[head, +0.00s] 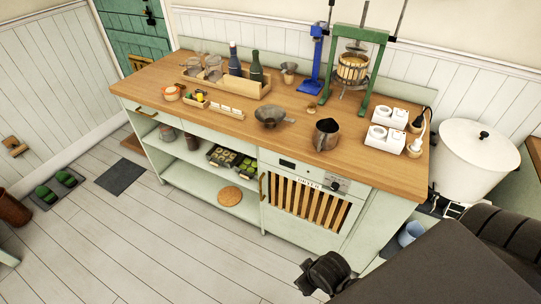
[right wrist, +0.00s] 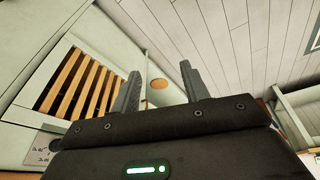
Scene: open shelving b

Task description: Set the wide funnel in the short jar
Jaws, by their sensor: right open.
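A wide grey funnel (head: 270,114) with a side handle sits on the wooden counter, front of centre. A smaller, narrower funnel-like piece (head: 289,72) stands farther back. Two clear glass jars, one at the left (head: 194,67) and one at the right (head: 213,68), stand in a wooden tray; I cannot tell which is the short jar. My right gripper (right wrist: 160,82) is open and empty in the right wrist view, its two fingers apart, with the slatted cabinet front and floor beyond. It is low in front of the counter, away from the funnel. My left gripper is not in view.
The counter (head: 235,128) also holds two dark bottles, a metal jug (head: 326,133), a blue stand (head: 315,62), a green-framed press (head: 352,68) and white holders (head: 388,131). Shelves below hold jars and a dark crate. A white tank (head: 474,155) stands at right. The front floor is clear.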

